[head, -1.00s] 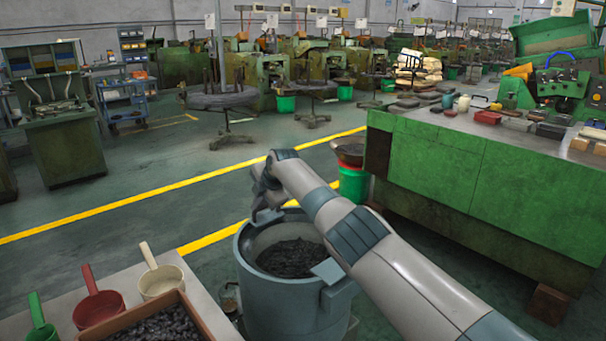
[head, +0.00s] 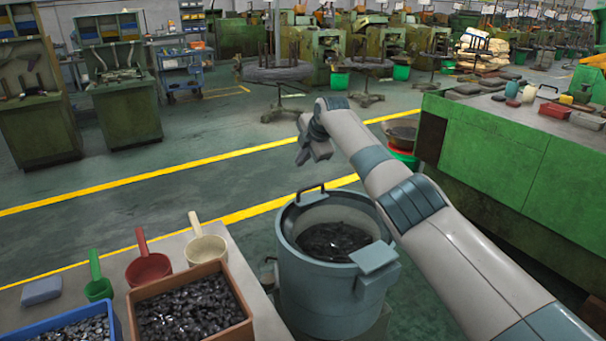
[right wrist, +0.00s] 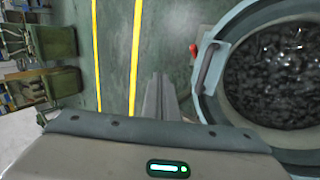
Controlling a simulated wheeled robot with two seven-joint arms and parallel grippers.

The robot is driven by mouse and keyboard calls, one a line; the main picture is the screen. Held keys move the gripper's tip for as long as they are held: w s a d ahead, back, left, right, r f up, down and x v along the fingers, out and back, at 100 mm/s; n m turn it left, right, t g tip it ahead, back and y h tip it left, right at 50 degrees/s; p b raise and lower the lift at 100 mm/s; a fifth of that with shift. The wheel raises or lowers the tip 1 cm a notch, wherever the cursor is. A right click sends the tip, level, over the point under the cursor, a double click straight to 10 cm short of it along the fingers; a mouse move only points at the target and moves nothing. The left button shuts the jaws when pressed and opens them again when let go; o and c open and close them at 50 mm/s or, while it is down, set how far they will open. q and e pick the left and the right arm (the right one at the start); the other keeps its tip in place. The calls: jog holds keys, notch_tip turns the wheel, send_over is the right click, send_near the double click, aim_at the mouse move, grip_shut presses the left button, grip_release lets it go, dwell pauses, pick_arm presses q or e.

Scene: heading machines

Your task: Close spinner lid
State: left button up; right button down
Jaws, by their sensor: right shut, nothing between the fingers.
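The spinner is a blue-grey drum (head: 318,290) with its top open and dark metal parts (head: 335,238) visible inside. A dark bar handle (head: 310,192) stands up at its far rim; it also shows in the right wrist view (right wrist: 208,68). A flat block (head: 375,257) sits on the near right rim. I cannot clearly tell the lid panel apart from the rim. My right gripper (head: 317,152) is shut and empty, above and beyond the handle, apart from it. In the right wrist view its fingers (right wrist: 158,98) are together, left of the drum. My left gripper is out of view.
A table at lower left holds a brown bin (head: 242,328) of dark parts, a blue bin (head: 70,330), and green, red (head: 148,268) and cream (head: 205,250) scoops. A green bench (head: 490,150) stands at right. Floor beyond the drum is clear.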

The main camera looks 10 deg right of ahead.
jog(key=shift+r+b, duration=0.3)
jog(key=shift+r, duration=2.1)
jog(key=shift+f, duration=0.1)
